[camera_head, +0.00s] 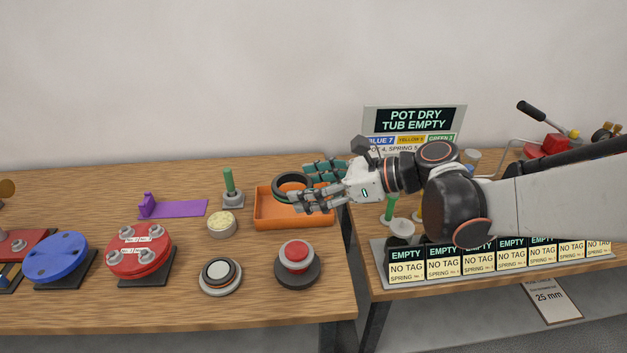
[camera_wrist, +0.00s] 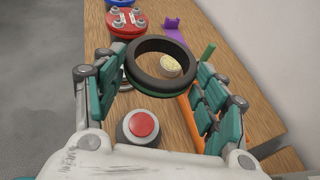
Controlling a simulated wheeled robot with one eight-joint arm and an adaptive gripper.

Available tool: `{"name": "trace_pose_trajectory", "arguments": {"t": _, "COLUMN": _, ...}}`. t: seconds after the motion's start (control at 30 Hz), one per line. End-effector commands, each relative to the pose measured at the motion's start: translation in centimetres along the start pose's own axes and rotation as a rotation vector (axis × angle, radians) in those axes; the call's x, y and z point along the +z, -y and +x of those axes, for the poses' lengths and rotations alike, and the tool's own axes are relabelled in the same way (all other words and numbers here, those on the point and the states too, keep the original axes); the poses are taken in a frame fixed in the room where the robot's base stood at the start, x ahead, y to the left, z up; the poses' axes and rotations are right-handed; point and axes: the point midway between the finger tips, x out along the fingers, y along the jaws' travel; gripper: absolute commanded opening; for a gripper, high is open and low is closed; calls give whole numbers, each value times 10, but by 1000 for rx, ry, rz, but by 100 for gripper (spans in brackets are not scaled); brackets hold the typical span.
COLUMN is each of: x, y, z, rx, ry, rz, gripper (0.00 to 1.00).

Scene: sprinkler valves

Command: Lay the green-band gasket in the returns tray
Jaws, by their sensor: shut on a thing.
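My gripper (camera_head: 308,187) is shut on a thick black ring, the green-band gasket (camera_head: 280,183), with a finger on either side of it. A thin green edge shows on the ring. The wrist view shows the gasket (camera_wrist: 162,86) between the teal-padded fingers, roughly facing that camera. The orange tray (camera_head: 264,221), which appears to be the returns tray, stands near the bench's right end. The gasket appears over the tray's back part; its height above the tray is hard to tell. My fingers hide part of the tray's right side. An orange wall also shows in the wrist view (camera_wrist: 189,124).
Left of the tray are a green-handled post (camera_head: 229,186), a cream disc (camera_head: 221,224) and a purple bracket (camera_head: 172,208). In front are a red button (camera_head: 296,256) and a ringed puck (camera_head: 220,274). A sign (camera_head: 414,120) and tagged rack (camera_head: 440,263) stand right.

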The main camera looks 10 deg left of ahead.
Motion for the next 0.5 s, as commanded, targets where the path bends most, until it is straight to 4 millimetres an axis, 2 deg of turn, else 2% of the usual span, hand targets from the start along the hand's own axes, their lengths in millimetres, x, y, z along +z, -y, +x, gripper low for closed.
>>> {"name": "trace_pose_trajectory", "arguments": {"t": 0.17, "x": 5, "y": 0, "z": -2, "rx": 0, "ry": 0, "rz": 0, "gripper": 42}}
{"name": "trace_pose_trajectory", "arguments": {"t": 0.5, "x": 34, "y": 0, "z": -14, "rx": 0, "ry": 0, "rz": 0, "gripper": 42}}
